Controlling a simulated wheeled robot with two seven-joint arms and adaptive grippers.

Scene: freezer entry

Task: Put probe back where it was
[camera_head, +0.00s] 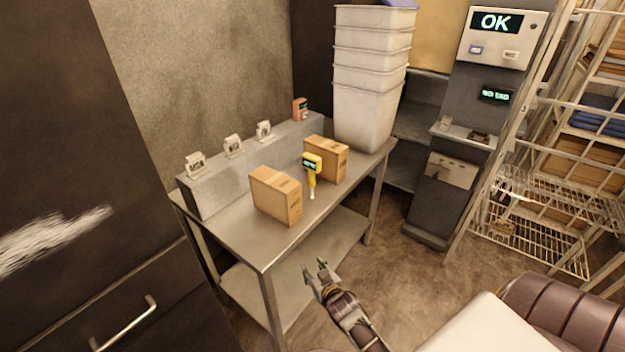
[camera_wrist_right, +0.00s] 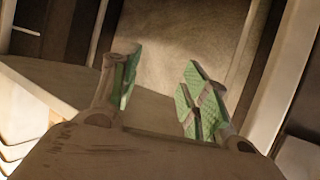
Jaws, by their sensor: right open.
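A yellow probe (camera_head: 312,165) with a small dark display and a pale tip stands upright on the steel table (camera_head: 245,240), between two cardboard boxes. One box (camera_head: 276,195) is nearer and to its left; the other box (camera_head: 326,158) is behind and to its right. My right gripper (camera_head: 316,268) is open and empty, low in front of the table's front edge and apart from the probe. In the right wrist view its green finger pads (camera_wrist_right: 160,90) are spread with nothing between them. My left gripper is not in view.
A raised ledge (camera_head: 250,165) at the table's back holds several small labelled holders (camera_head: 233,147) and an orange device (camera_head: 300,109). Stacked white bins (camera_head: 370,80) stand at the table's far end. A kiosk reading OK (camera_head: 496,22) and a wire rack (camera_head: 545,215) stand right.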

